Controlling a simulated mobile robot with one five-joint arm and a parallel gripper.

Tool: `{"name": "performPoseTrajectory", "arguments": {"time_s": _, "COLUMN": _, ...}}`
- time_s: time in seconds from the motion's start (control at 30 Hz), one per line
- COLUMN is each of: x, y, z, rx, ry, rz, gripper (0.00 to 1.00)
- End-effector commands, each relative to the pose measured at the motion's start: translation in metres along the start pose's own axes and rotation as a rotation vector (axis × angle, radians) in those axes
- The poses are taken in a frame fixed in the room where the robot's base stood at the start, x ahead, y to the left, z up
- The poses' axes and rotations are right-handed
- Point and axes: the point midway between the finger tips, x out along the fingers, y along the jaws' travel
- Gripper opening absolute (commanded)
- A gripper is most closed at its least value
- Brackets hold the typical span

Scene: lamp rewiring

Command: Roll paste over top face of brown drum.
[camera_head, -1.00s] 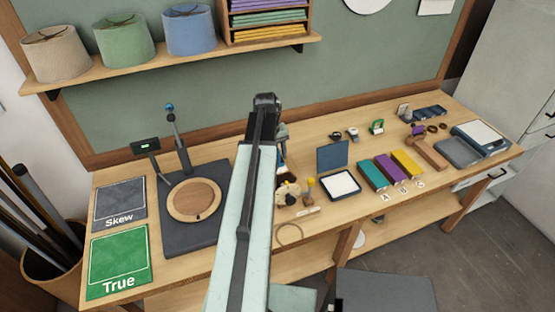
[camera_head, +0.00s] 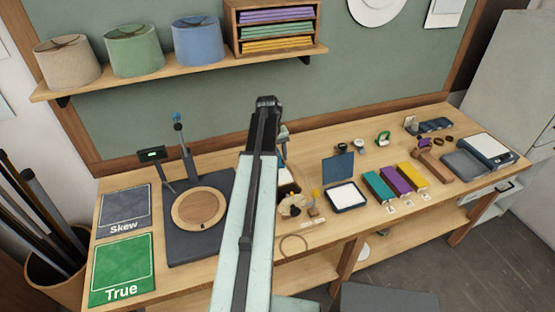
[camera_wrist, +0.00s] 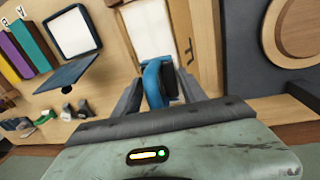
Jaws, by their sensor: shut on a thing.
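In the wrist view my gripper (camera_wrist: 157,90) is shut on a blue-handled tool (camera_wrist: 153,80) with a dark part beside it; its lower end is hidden. A white rectangle in a wooden frame (camera_wrist: 147,28) lies beyond the tool, and I cannot tell whether they touch. In the head view my arm hides the gripper and most of that white surface. No thing is plainly a brown drum. A round wooden disc (camera_head: 199,207) lies on a dark plate at the left. A beige drum shade (camera_head: 67,63) stands on the shelf.
A white pad with an open blue lid (camera_head: 346,195) stands right of my arm, with teal, purple and yellow boxes (camera_head: 400,182) further right. Small tan pieces (camera_head: 293,206) lie close to my arm. A dark post (camera_head: 183,150) rises behind the disc. A green True mat (camera_head: 122,270) lies front left.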

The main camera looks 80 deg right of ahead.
Motion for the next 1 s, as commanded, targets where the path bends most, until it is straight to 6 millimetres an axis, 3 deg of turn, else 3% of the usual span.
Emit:
{"name": "performPoseTrajectory", "arguments": {"time_s": 0.23, "x": 0.002, "y": -0.001, "z": -0.027, "rx": -0.001, "ry": 0.0, "rz": 0.0, "gripper": 0.11}}
{"name": "performPoseTrajectory", "arguments": {"time_s": 0.47, "x": 0.001, "y": -0.002, "z": -0.03, "rx": 0.0, "ry": 0.0, "rz": 0.0, "gripper": 0.11}}
{"name": "performPoseTrajectory", "arguments": {"time_s": 0.8, "x": -0.001, "y": -0.002, "z": -0.061, "rx": 0.0, "ry": 0.0, "rz": 0.0, "gripper": 0.11}}
{"name": "performPoseTrajectory", "arguments": {"time_s": 1.0, "x": -0.001, "y": -0.003, "z": -0.064, "rx": 0.0, "ry": 0.0, "rz": 0.0, "gripper": 0.11}}
